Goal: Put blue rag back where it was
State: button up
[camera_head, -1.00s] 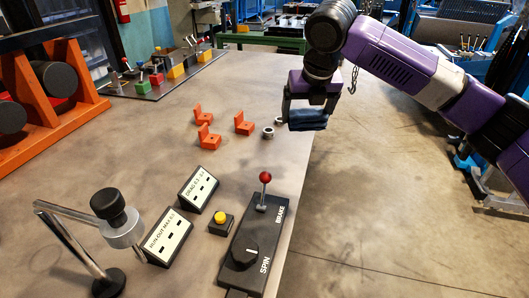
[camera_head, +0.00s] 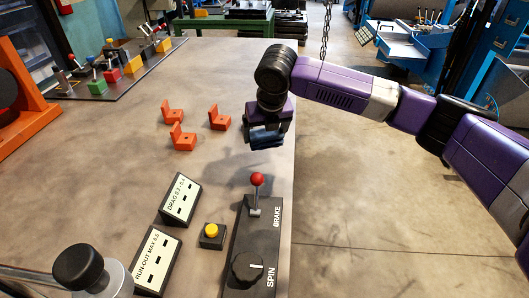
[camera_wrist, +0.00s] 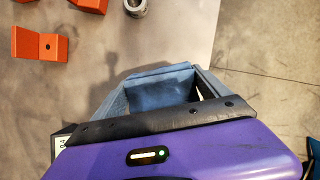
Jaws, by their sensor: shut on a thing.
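The blue rag (camera_head: 266,142) is a dark blue folded cloth. My gripper (camera_head: 267,134) is shut on it and holds it over the table, near the table's right edge. In the wrist view the rag (camera_wrist: 160,92) shows lighter blue between the fingers, above the grey tabletop and close to its edge. How far the rag is above the surface is hard to tell.
Several orange brackets (camera_head: 183,138) stand left of my gripper. A metal ring (camera_wrist: 135,6) lies nearby. In front is a black control box (camera_head: 251,240) with a red-knobbed lever (camera_head: 257,180). Labelled panels (camera_head: 179,199) and a yellow button (camera_head: 211,230) sit left of it.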

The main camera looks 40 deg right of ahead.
aim_at(268, 137)
jog(key=shift+f, duration=3.3)
jog(key=shift+f, duration=0.1)
jog(key=o, duration=1.1)
jog(key=shift+o, duration=0.2)
jog(key=v, duration=1.2)
jog(key=shift+p, duration=0.35)
